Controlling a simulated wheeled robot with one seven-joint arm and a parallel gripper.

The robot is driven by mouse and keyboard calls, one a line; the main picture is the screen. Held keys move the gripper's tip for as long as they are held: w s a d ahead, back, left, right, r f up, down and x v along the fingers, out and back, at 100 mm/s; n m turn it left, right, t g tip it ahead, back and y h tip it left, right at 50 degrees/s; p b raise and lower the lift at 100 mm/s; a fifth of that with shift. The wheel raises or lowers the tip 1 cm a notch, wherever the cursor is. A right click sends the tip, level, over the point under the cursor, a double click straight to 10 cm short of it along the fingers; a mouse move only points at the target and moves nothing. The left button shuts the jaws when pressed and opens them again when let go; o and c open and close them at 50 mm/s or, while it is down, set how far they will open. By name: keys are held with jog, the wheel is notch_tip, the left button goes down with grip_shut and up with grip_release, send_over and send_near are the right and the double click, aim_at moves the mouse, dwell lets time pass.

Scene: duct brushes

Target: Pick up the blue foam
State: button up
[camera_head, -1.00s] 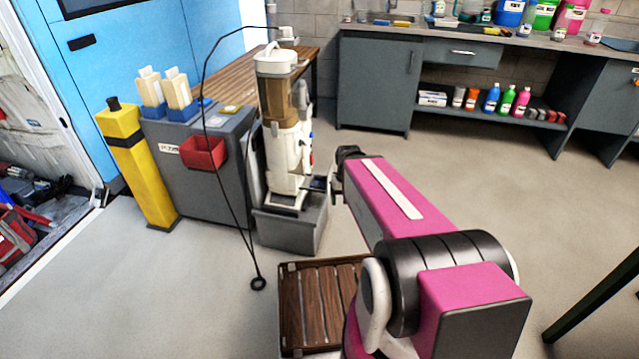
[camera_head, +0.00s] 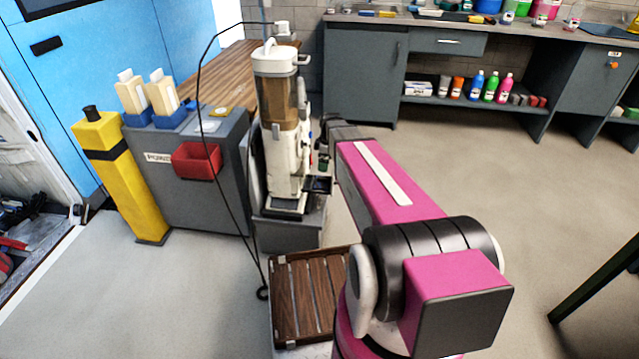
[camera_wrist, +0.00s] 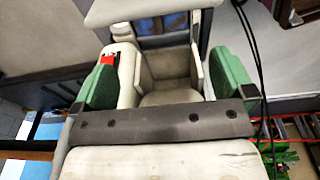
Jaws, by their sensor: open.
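I cannot make out the blue foam for certain. Small blue and yellow pieces (camera_head: 388,14) lie on the far counter beside the sink, too small to identify. In the head view my pink arm reaches forward to the right side of a white and brown machine, and its far end is largely hidden. In the wrist view my gripper (camera_wrist: 165,75) has two green fingers set wide apart. A pale, box-like shape shows between them, and no foam is seen held. A blue patch (camera_wrist: 150,26) shows beyond it; I cannot tell what it is.
The white and brown machine (camera_head: 282,120) stands on a grey base close to my arm. A wooden slatted tray (camera_head: 300,300) is in front.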

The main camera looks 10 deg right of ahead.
aim_at(322, 182)
jog(key=f, duration=0.7)
jog(key=a+f, duration=0.1)
jog(key=f, duration=0.2)
jog(key=shift+w+f, duration=0.25)
jog(key=shift+w, duration=0.05)
jog(key=c, duration=0.6)
